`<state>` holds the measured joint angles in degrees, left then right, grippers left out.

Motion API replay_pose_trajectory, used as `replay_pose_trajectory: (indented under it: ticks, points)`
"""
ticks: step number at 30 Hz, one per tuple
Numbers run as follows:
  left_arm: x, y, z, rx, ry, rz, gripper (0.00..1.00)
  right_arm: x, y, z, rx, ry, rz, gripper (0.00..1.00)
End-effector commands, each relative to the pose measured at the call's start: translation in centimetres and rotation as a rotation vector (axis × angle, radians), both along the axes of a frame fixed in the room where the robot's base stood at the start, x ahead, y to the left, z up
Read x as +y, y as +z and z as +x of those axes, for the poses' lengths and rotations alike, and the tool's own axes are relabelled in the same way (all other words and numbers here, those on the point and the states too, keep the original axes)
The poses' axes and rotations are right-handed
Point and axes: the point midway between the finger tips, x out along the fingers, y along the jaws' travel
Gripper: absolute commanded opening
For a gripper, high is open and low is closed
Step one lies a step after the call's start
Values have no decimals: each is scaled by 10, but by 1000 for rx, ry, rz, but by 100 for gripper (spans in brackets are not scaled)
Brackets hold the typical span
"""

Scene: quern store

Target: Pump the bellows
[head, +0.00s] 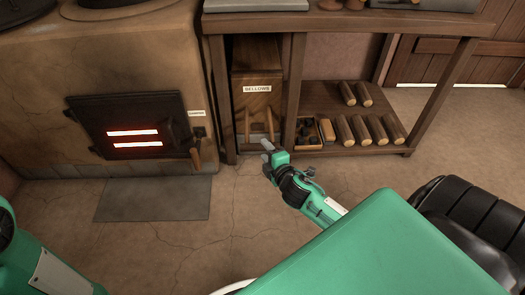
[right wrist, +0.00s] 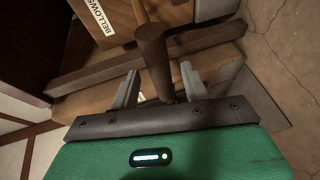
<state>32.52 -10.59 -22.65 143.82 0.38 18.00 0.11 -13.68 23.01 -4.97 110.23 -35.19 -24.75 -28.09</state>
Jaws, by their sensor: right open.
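The wooden bellows (head: 257,107) stands in the left bay of the bench, with a white "BELLOWS" label on its front. My right gripper (head: 266,151) is just in front of and below the handles, open. In the right wrist view, a round-ended wooden handle (right wrist: 154,55) appears between the two open fingers (right wrist: 160,88), and the jaws are not closed on it. The label side of the bellows (right wrist: 118,18) shows behind. My left gripper is out of view.
A stove with a dark glowing door (head: 130,125) stands left, with a wooden-handled damper (head: 196,152) beside it. The bench (head: 347,23) holds logs (head: 362,130) and a box of dark lumps (head: 308,134) on its low shelf. A floor plate (head: 152,199) lies before the stove.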

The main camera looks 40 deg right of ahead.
Motion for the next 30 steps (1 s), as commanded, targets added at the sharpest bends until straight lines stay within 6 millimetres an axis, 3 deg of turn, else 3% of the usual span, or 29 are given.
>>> replay_pose_trajectory:
  ticks: [9, 19, 20, 27, 30]
  points:
    - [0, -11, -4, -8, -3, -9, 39, -5, -6, 29, -1, -1, -2, 47]
    - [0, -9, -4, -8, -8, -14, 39, -5, -6, 31, 0, -1, -1, 47]
    - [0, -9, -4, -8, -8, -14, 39, -5, -6, 31, 0, -1, -1, 45]
    - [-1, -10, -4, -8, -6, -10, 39, -5, -6, 31, 0, -1, -1, 0]
    - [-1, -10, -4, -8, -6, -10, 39, -5, -6, 31, 1, -1, -1, 0]
